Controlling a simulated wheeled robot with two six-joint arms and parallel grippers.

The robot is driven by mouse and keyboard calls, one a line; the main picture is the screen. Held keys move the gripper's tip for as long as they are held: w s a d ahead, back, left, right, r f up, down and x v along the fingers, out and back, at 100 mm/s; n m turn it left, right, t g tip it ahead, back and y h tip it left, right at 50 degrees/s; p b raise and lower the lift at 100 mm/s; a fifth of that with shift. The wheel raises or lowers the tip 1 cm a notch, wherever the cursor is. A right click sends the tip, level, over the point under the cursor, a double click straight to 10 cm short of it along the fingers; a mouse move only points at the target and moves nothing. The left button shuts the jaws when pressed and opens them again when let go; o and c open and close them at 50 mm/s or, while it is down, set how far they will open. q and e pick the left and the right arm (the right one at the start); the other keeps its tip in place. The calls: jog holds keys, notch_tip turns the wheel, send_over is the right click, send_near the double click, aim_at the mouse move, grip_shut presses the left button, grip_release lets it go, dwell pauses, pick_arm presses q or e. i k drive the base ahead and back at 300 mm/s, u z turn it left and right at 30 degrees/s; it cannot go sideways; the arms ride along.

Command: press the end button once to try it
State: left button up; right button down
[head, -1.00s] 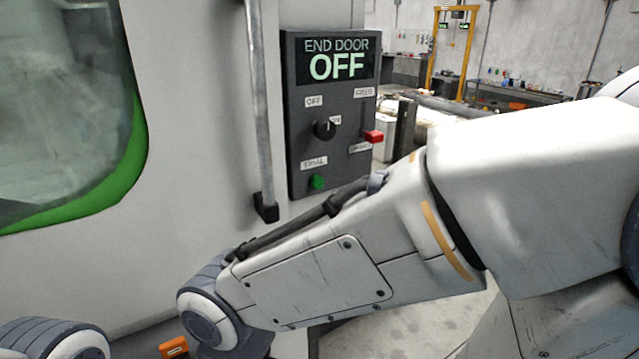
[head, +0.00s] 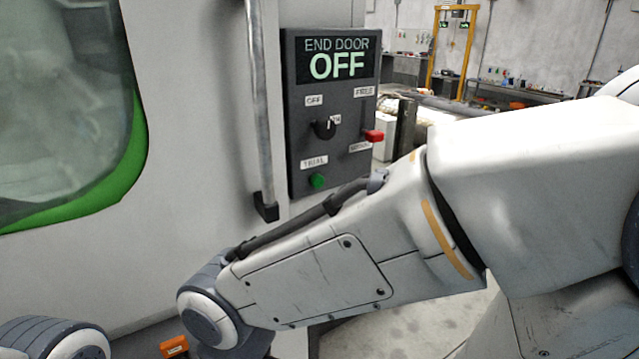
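A dark control panel (head: 296,150) is on the pale wall, its display (head: 337,60) reading "END DOOR OFF". A green button (head: 317,181) sits low on it under a "TRIAL" label. A black rotary knob (head: 323,129) is at its middle, by an "OFF" label.
A vertical metal bar handle (head: 259,110) stands just left of the panel. A green-rimmed window (head: 125,165) is at the far left. A small orange object (head: 173,346) shows at the bottom. Workbenches and a yellow frame (head: 435,60) are in the background.

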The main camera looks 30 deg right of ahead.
aim_at(317, 181)
jog(key=u, duration=2.5)
jog(key=k, duration=0.45)
jog(key=z, duration=3.1)
